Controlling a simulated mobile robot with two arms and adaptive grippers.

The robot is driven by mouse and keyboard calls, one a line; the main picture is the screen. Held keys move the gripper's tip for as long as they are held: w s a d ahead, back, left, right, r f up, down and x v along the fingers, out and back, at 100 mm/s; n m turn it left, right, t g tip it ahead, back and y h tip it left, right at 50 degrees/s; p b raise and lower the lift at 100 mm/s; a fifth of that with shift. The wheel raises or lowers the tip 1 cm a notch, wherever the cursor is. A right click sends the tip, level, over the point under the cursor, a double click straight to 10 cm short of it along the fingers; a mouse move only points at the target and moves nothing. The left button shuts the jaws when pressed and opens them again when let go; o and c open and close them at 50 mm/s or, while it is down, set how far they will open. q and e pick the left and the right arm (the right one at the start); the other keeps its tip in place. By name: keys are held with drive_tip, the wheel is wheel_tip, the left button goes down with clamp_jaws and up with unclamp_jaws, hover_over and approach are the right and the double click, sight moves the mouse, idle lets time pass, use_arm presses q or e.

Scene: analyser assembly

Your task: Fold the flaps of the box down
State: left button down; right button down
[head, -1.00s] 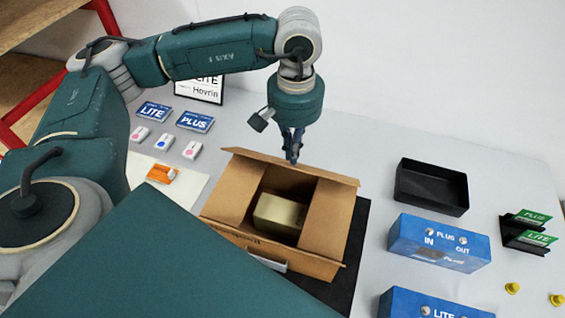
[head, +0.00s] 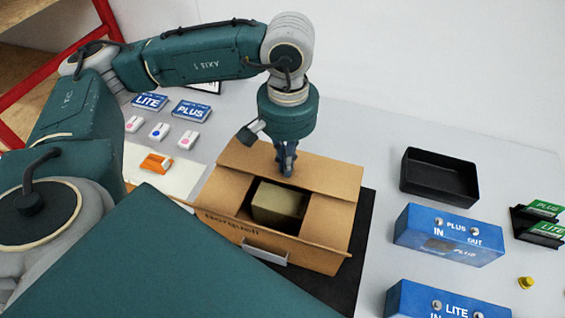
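The back flap (head: 322,177) is tilted partway inward over the back of the opening. The front flap is seen nearly edge-on and stands out from the front edge. My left gripper (head: 286,166) points down at the back flap, its fingers close together and seemingly touching it. My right gripper is not in view.
A black mat (head: 368,225) lies under the box. A black tray (head: 440,178), blue PLUS unit (head: 447,238) and blue LITE unit (head: 440,300) stand to the right. LITE and PLUS cards (head: 191,111), small white pieces and an orange item (head: 156,163) lie left.

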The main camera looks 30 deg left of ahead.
use_arm(q)
drive_tip(key=shift+f+b, duration=0.4)
drive_tip(key=shift+b, duration=0.1)
idle(0.8)
drive_tip(key=shift+r, duration=0.2)
wheel_tip(320, 180, up, 7)
drive_tip(key=p, duration=0.3)
drive_tip(key=shift+r+p, duration=0.15)
drive_tip(key=shift+p, duration=0.15)
